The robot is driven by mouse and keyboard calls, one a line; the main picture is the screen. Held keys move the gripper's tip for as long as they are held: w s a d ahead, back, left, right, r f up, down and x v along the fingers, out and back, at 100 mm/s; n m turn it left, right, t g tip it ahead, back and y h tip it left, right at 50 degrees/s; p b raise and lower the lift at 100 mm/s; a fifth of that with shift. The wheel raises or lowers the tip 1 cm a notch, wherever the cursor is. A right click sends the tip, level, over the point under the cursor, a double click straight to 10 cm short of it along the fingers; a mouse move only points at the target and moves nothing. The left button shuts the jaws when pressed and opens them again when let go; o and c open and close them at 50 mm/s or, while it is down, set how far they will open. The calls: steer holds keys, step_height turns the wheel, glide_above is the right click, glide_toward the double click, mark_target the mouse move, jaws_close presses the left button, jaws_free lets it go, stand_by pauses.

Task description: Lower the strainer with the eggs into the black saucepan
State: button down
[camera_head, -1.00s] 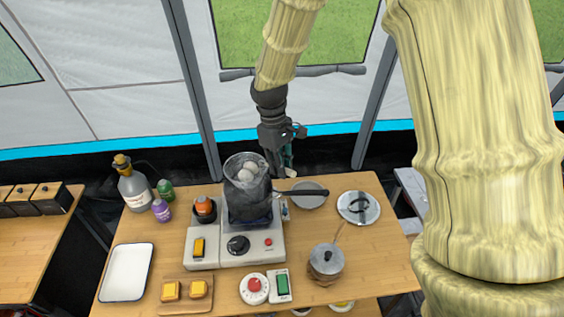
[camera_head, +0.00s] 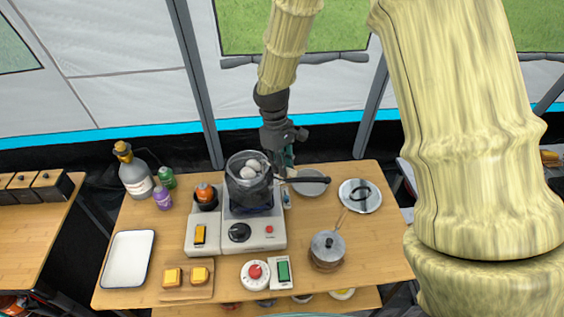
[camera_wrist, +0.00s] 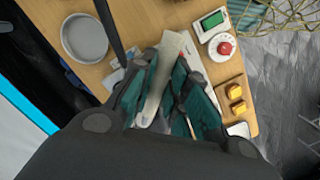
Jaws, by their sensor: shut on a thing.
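The strainer (camera_head: 236,163) is a dark mesh basket with pale eggs (camera_head: 249,170) in it. In the head view it is over the black saucepan (camera_head: 250,203), overlapping its opening; how deep it sits inside I cannot tell. The saucepan stands on the stove, its long black handle pointing right. That handle also shows in the wrist view (camera_wrist: 108,28). My gripper (camera_head: 287,160) is just right of and behind the strainer. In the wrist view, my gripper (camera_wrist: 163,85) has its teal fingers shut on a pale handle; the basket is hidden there.
The white stove (camera_head: 265,238) stands mid-table. A small lidded pot (camera_head: 327,245) stands front right. A bottle (camera_head: 135,180) and an empty white tray (camera_head: 128,258) are at left.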

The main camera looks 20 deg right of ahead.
step_height(320, 180, down, 7)
steer(key=b, duration=0.2)
steer(key=shift+r, duration=0.15)
stand_by(0.7)
steer(key=shift+f+b, duration=0.4)
steer(key=shift+f, duration=0.25)
stand_by(1.0)
steer(key=c, duration=1.3)
jaws_free()
steer(key=r, duration=0.4)
steer(key=w+r, duration=0.1)
steer(key=r, duration=0.7)
steer(key=shift+w+a, duration=0.3)
steer(key=shift+a, duration=0.1)
steer(key=shift+f, duration=0.1)
